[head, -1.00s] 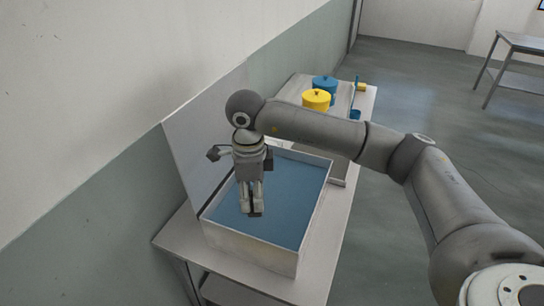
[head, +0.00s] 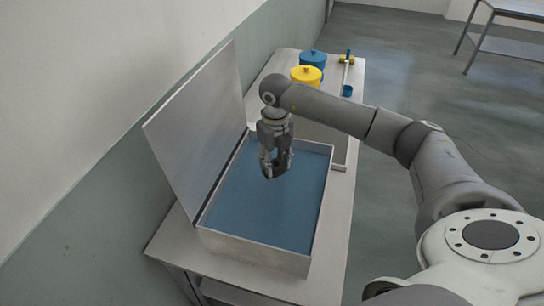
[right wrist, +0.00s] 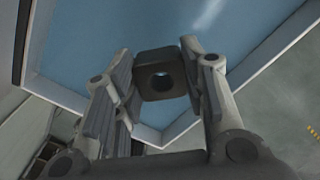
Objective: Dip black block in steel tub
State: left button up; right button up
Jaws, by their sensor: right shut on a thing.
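The steel tub (head: 254,250) stands open on the table, its lid (head: 196,130) raised on the left side, and blue liquid (head: 262,212) fills it. My right gripper (head: 274,170) hangs over the far part of the tub, pointing down. In the right wrist view my right gripper (right wrist: 160,90) is shut on the black block (right wrist: 160,74), a dark square block with a round hole. The blue liquid lies behind the block in that view; I cannot tell whether the block touches it. My left gripper is not in view.
A yellow canister (head: 306,76) and a blue canister (head: 312,60) stand at the far end of the table (head: 335,225). A blue and yellow tool (head: 347,72) lies to their right. A wall runs along the left. Open floor lies to the right.

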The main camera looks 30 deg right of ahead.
aim_at(273, 160)
jog(key=f, duration=0.1)
jog(key=w+f+b, duration=0.1)
jog(key=f, duration=0.1)
jog(key=shift+w+f, duration=0.1)
jog(key=shift+w, duration=0.1)
jog(key=shift+f+b, duration=0.25)
jog(key=shift+b, duration=0.05)
pick_arm(q)
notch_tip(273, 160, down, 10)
jog(key=b, duration=0.8)
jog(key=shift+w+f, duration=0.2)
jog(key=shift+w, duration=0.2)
pick_arm(e)
jog(key=shift+s+f, duration=0.15)
jog(key=shift+f, duration=5.4)
jog(key=shift+r, duration=0.1)
pick_arm(q)
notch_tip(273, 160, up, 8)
jog(key=p, duration=0.7)
pick_arm(e)
jog(key=shift+r, duration=5.85)
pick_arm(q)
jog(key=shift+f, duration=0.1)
